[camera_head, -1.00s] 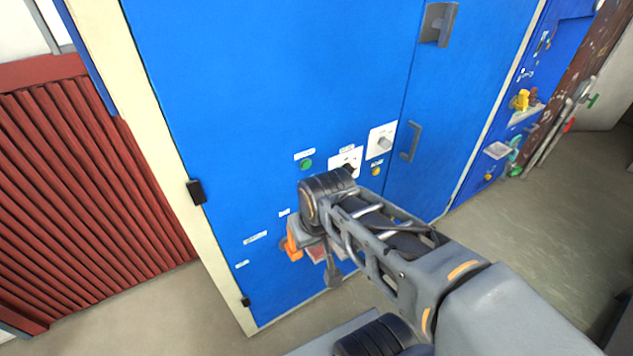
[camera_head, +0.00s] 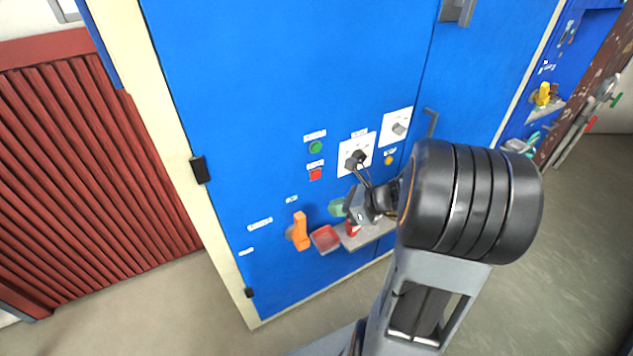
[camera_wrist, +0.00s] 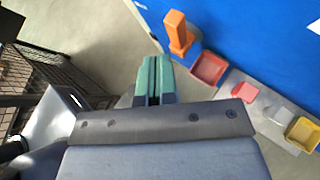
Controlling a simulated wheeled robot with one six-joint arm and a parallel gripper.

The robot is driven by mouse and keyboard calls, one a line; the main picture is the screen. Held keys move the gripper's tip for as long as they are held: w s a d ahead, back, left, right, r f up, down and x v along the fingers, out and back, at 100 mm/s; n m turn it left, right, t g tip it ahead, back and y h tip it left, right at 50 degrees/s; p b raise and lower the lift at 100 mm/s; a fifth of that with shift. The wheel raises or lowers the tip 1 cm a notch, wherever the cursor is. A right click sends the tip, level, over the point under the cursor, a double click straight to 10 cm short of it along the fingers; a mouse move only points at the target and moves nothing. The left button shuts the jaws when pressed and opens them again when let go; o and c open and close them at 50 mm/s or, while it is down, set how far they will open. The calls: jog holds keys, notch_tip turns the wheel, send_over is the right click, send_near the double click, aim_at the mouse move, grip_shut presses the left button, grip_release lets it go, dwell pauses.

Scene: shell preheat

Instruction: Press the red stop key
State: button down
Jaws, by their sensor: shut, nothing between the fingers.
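My gripper (camera_head: 337,207) has green fingertips, which are shut and empty. In the head view they show below and a little right of the red key, apart from it. The closed fingers also show in the wrist view (camera_wrist: 154,80).
An orange handle (camera_head: 299,230) sticks out lower left of my gripper. A red tray (camera_head: 325,238) and a grey shelf (camera_wrist: 270,108) with a yellow tray (camera_wrist: 303,133) are below. A black knob (camera_head: 356,159) is right of the key.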

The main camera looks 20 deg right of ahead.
aim_at(316, 175)
jog(key=m, duration=0.1)
jog(key=d+t, duration=0.1)
jog(key=w+d+m, duration=0.1)
jog(key=shift+d+f+m+t, duration=0.15)
jog(key=shift+f+m+t, duration=0.1)
jog(key=shift+m+t, duration=0.05)
jog(key=w+a, duration=0.1)
jog(key=w, duration=0.7)
jog(key=shift+w+b, duration=0.3)
jog(key=shift+b, duration=0.1)
jog(key=shift+w, duration=0.1)
dwell(1.8)
jog(key=shift+w+a, duration=0.1)
jog(key=shift+w, duration=0.25)
